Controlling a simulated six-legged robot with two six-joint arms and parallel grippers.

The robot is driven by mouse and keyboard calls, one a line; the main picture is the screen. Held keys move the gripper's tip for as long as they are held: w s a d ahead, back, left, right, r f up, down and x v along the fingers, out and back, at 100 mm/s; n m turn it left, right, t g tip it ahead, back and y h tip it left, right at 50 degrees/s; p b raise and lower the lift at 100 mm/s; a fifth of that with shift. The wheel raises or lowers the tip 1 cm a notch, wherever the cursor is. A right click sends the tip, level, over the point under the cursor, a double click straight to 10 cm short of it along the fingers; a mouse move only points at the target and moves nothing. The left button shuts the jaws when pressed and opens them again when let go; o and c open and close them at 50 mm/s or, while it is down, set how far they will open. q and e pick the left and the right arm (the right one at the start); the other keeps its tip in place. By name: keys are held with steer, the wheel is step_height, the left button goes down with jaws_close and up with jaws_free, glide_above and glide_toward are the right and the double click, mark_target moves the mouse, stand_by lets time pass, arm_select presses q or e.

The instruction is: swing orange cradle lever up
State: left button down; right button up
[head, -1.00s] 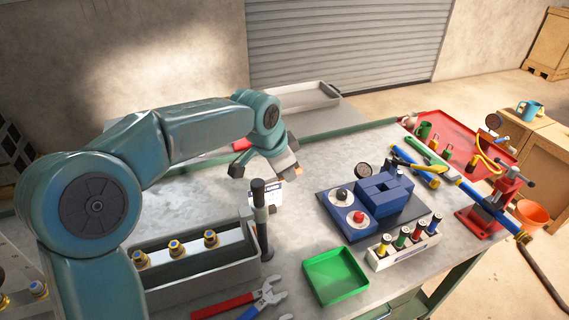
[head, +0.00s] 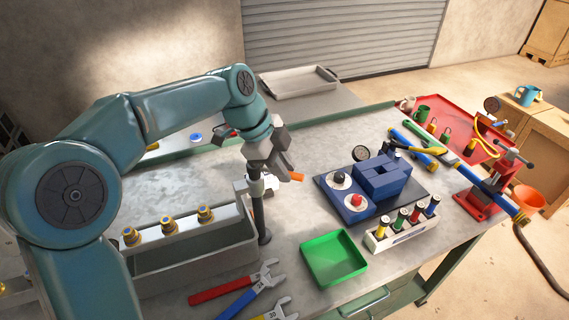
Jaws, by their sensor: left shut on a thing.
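The orange lever (head: 296,177) shows as a short orange end sticking out to the right of my left gripper (head: 276,172). My left gripper looks shut on it, just above and behind the top of a dark upright post (head: 263,215). The jaws and post cover the rest of the lever, so its pivot is hidden. The post stands at the right end of a grey trough (head: 195,262) with a pale rail carrying brass fittings (head: 168,224). My right gripper is not in view.
A red vise (head: 486,200) and red tray (head: 466,129) are at right. Bare bench lies behind the trough.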

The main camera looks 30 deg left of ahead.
arm_select(q)
steer(key=shift+s+r+m, duration=0.1)
steer(key=shift+s+m, duration=0.1)
steer(key=shift+m, duration=0.2)
steer(key=c, duration=1.1)
jaws_free()
steer(key=shift+o, duration=0.2)
steer(key=shift+s, duration=0.15)
steer(key=p+v, duration=0.1)
steer(key=v, duration=1.5)
steer(key=shift+w+a, duration=0.25)
steer(key=shift+a, duration=0.05)
steer(key=shift+r, duration=0.15)
